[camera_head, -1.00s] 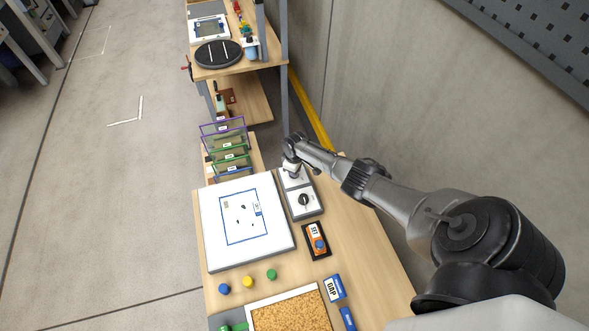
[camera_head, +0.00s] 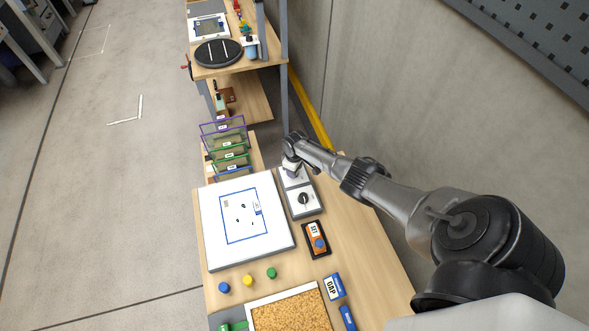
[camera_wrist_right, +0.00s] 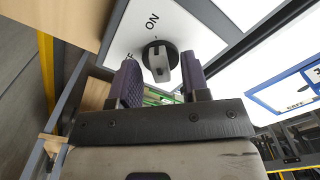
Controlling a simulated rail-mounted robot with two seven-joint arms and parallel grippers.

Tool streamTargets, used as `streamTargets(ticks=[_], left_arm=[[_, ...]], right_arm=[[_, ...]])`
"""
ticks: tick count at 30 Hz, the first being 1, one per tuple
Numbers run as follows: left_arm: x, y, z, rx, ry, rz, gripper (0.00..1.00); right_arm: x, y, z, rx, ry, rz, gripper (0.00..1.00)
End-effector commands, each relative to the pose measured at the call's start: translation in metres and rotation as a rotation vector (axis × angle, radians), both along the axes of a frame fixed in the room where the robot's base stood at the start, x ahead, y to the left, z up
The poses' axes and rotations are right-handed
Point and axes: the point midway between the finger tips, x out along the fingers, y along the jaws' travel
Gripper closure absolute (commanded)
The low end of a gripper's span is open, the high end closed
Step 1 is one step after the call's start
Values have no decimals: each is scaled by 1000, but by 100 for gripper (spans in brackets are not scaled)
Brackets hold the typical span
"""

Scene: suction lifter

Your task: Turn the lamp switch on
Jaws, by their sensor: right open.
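A grey switch box with a white top (camera_head: 303,211) stands on the wooden bench, right of the white panel. A black round knob (camera_head: 303,198) shows on its near part. My right gripper (camera_head: 290,170) is low over the box's far end and hides part of it. In the right wrist view my gripper (camera_wrist_right: 162,75) is open, with a dark finger on each side of a black and grey knob (camera_wrist_right: 159,60). No clear contact shows. The word ON is printed beside this knob; another label is partly hidden by a finger. My left gripper is out of view.
The white panel (camera_head: 215,215) with a blue-framed sheet lies left of the box. An orange device (camera_head: 316,239), coloured buttons (camera_head: 248,280) and a cork-like tray (camera_head: 292,312) are nearer. A wire rack (camera_head: 228,150) stands beyond the panel. A wall is at right.

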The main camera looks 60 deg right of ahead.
Motion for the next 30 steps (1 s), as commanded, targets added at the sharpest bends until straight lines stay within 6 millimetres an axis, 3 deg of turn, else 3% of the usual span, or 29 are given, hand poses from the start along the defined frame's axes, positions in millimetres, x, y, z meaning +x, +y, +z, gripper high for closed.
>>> streamTargets(ticks=[8,17,24,30], left_arm=[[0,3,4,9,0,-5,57],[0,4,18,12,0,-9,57],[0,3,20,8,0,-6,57],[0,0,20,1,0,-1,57]], right_arm=[[0,0,8,-1,-2,1,57],[0,0,58,-2,-2,3,57],[0,-1,100,-3,-3,2,57],[0,-1,125,-1,-1,0,57]])
